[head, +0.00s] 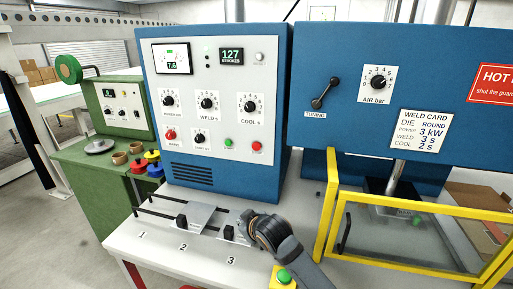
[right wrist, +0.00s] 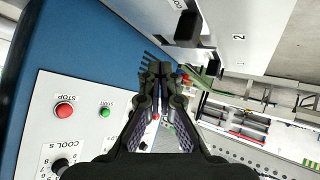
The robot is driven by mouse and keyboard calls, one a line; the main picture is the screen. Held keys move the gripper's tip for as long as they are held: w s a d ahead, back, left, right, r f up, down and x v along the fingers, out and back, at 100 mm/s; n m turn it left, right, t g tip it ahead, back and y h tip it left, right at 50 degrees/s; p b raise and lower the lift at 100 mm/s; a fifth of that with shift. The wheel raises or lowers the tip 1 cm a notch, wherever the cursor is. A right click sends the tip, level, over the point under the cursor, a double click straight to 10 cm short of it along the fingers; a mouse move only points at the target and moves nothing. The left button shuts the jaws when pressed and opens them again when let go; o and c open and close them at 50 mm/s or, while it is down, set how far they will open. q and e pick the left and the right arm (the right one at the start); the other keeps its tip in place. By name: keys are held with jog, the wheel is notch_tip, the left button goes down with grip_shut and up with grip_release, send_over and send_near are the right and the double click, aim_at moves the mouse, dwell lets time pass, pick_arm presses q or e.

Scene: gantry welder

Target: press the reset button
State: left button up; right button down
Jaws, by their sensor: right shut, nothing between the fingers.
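A small pale round button (head: 259,57), its tiny label reading like RESET, is at the upper right of the blue control cabinet's (head: 220,90) white panel, right of the strokes display (head: 231,56). It does not show in the right wrist view. My right gripper (head: 245,218) is low in front of the cabinet, over the bench near slot 3, well below the button and apart from it. In the right wrist view its fingers (right wrist: 160,72) are together with nothing between them. My left gripper is in neither view.
A green start button (head: 228,142) and red stop button (head: 256,146) sit low on the panel. Black-handled slides (head: 181,222) are on the bench (head: 150,240). A yellow-framed guard (head: 410,212) stands right. A green button on a yellow box (head: 284,276) is beside my arm.

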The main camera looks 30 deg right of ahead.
aim_at(258, 59)
jog(key=w+d+r+t, duration=0.2)
jog(key=w+r, duration=0.2)
jog(key=r, duration=0.4)
jog(key=w+d+r+n+t, duration=0.1)
jog(key=w+r+t, duration=0.15)
jog(key=r, duration=0.45)
jog(key=w+d+r+t, duration=0.2)
jog(key=w+r, duration=0.2)
jog(key=r, duration=0.4)
jog(key=d+r+t, duration=0.2)
jog(key=r, duration=0.9)
jog(key=d+r+t+h, duration=0.1)
jog(key=d+r+t, duration=0.1)
jog(key=r, duration=0.9)
jog(key=shift+d+r+n, duration=0.2)
jog(key=shift+d+n, duration=0.1)
jog(key=shift+d, duration=0.05)
jog(key=w+d+p, duration=0.4)
jog(key=w+d, duration=0.1)
jog(key=shift+d+r+p, duration=0.2)
jog(key=shift+d+p, duration=0.15)
jog(key=shift+w+d+f+p, duration=0.1)
jog(key=shift+w+d+p, duration=0.2)
jog(key=shift+d, duration=0.1)
jog(key=shift+f, duration=0.1)
